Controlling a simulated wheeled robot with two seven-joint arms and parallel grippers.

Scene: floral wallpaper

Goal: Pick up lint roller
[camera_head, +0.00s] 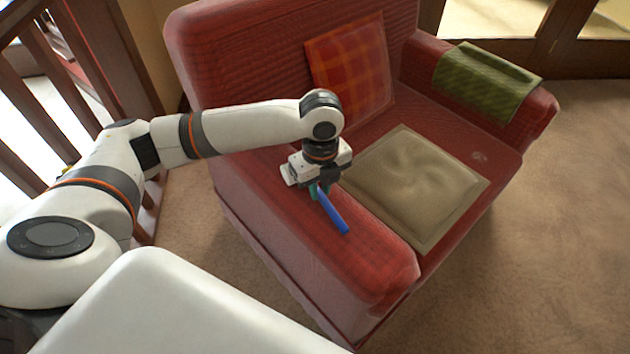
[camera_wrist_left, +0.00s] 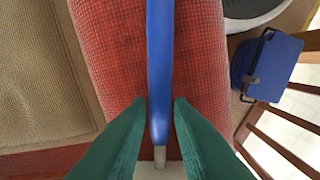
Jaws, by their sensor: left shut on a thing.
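The lint roller shows as a long blue handle (camera_head: 333,213) over the near red armrest of the armchair. In the left wrist view the blue handle (camera_wrist_left: 159,60) runs from the top edge down between the green fingers, with a short grey tip at its lower end. My left gripper (camera_head: 318,190) is shut on the handle, with one finger on each side (camera_wrist_left: 159,112). The handle is close to the armrest; I cannot tell whether it touches. The roller head cannot be made out. My right gripper is not in view.
The red armchair (camera_head: 270,235) has a beige seat pad (camera_head: 420,180), a plaid cushion (camera_head: 350,65) and a green cloth (camera_head: 485,80) on the far arm. A wooden railing (camera_head: 50,110) stands at left. A blue object (camera_wrist_left: 272,65) is near the railing. Carpet is clear at right.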

